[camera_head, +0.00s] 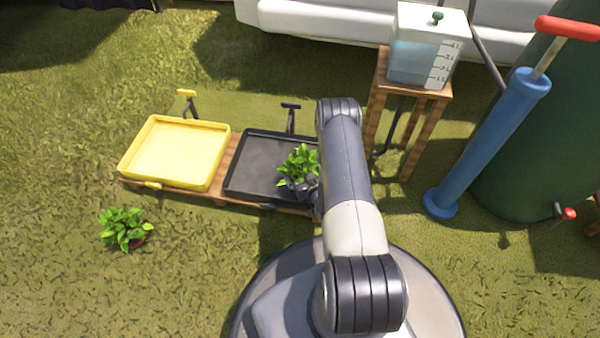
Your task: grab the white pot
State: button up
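A green leafy plant (298,164) shows at the right part of the black tray (258,160), right by the end of my arm. Its pot is hidden, so I cannot tell its colour or whether it touches the tray. My gripper (303,187) is dark and partly covered by the leaves and my arm. I cannot tell whether its fingers are open or shut on the pot. Another green plant (123,226) stands on the grass at the left, in a pot that looks reddish brown. No white pot is clearly visible.
A yellow tray (177,153) sits left of the black one on a low wooden pallet (222,192). A wooden stand (384,112) holds a water tank (425,52). A blue pump (490,140) stands by a dark green barrel (545,140).

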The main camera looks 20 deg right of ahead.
jog(key=c, duration=1)
